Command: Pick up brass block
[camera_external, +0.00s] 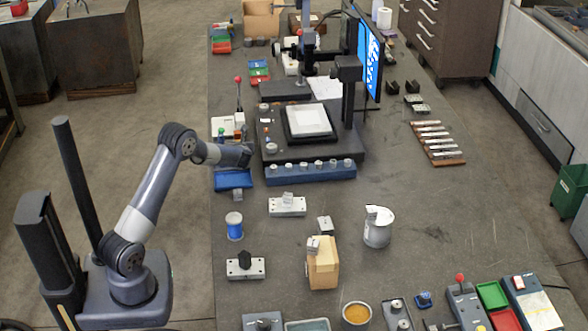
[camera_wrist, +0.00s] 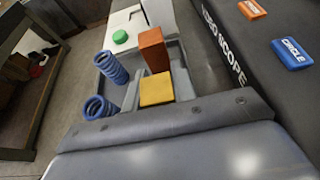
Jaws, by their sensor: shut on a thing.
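The brass block (camera_wrist: 157,91) is the yellow block in the middle of the wrist view, with its lower part hidden behind the grey edge of my gripper. My gripper (camera_external: 246,157) is above the blue bin (camera_external: 232,180) at the left edge of the table in the external view. It is shut on the brass block; its fingertips are hard to make out. The brass block itself cannot be made out in the external view. A taller copper-coloured block (camera_wrist: 153,50) stands just beyond the brass block in the wrist view.
Two blue springs (camera_wrist: 111,68) are left of the blocks in the wrist view. A dark machine base (camera_wrist: 225,40) is close on the right. In the external view a blue rack (camera_external: 300,173) and a blue spool (camera_external: 234,226) are nearby.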

